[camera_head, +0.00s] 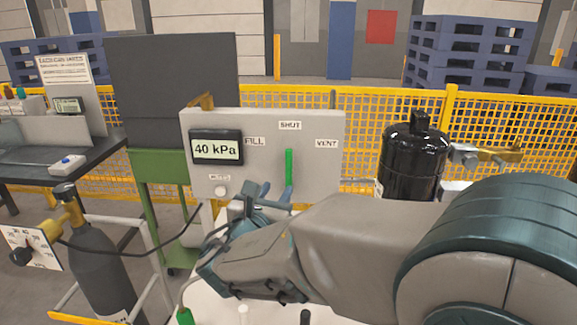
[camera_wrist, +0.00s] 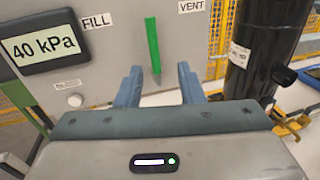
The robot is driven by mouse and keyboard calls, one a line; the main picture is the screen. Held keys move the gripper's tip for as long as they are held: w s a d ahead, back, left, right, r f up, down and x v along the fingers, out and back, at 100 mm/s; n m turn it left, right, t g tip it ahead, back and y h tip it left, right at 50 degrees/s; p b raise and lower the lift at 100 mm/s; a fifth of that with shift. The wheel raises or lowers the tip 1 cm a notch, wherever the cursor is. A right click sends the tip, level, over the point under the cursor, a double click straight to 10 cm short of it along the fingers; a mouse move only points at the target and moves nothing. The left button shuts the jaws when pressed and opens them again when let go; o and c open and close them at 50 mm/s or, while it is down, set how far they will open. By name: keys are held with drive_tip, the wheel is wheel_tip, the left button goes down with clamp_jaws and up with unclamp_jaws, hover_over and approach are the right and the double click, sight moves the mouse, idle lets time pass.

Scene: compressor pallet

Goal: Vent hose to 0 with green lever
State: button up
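The green lever (camera_head: 289,166) stands upright on the grey panel (camera_head: 225,124), below the SHUT label (camera_head: 290,125). The FILL label (camera_head: 255,141) is to its left and the VENT label (camera_head: 327,143) to its right. The display (camera_head: 216,148) reads 40 kPa. The lever also shows in the wrist view (camera_wrist: 153,45), where my gripper (camera_wrist: 158,82) is open with one blue finger on each side below the lever's lower end. I cannot tell whether either finger touches it. The lever's lower end is partly hidden by my gripper in the head view. The hose (camera_head: 135,254) runs from the grey cylinder toward the panel.
A black tank (camera_head: 413,162) stands right of the panel. A grey gas cylinder (camera_head: 100,275) with a gauge plate (camera_head: 32,247) is at lower left. A dark table (camera_head: 95,160) is at left. A yellow mesh fence (camera_head: 365,115) runs behind. A white button (camera_wrist: 74,99) sits under the display.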

sight(287, 164)
drive_tip(key=shift+n+y, duration=0.3)
drive_tip(key=x, duration=0.4)
drive_tip(key=p+x, duration=0.1)
drive_tip(key=x, duration=0.8)
drive_tip(key=shift+w+a+r+p, duration=0.3)
drive_tip(key=shift+w+r, duration=0.05)
drive_tip(key=shift+w, duration=0.05)
clamp_jaws()
